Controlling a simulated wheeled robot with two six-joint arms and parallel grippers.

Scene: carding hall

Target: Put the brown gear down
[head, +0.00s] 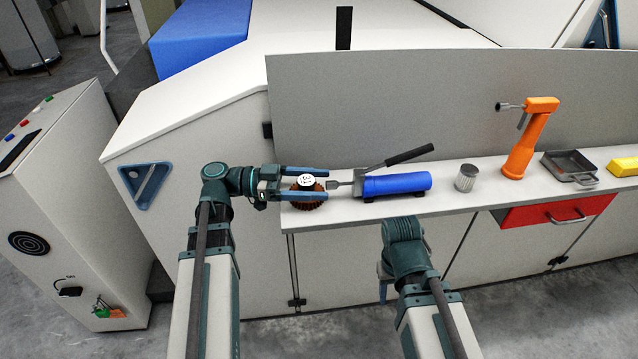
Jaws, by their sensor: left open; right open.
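The brown gear (306,205), with a pale top bearing dark marks, is at the left end of the white shelf (455,204). It appears to rest on the shelf. My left gripper (326,184) comes in from the left and is open, with one finger on the far side of the gear and one on the near side. I cannot tell whether the fingers touch it. My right gripper (384,284) is low in front of the shelf, mostly hidden behind its own arm, and it is open with nothing seen in it.
Right of the gear are a blue cylinder tool (396,184) with a black handle, a grey ribbed cup (466,178), an orange stand (527,140), a dark tray (567,163) and a yellow block (623,166). A grey panel (400,100) rises behind. A red drawer (553,212) is below.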

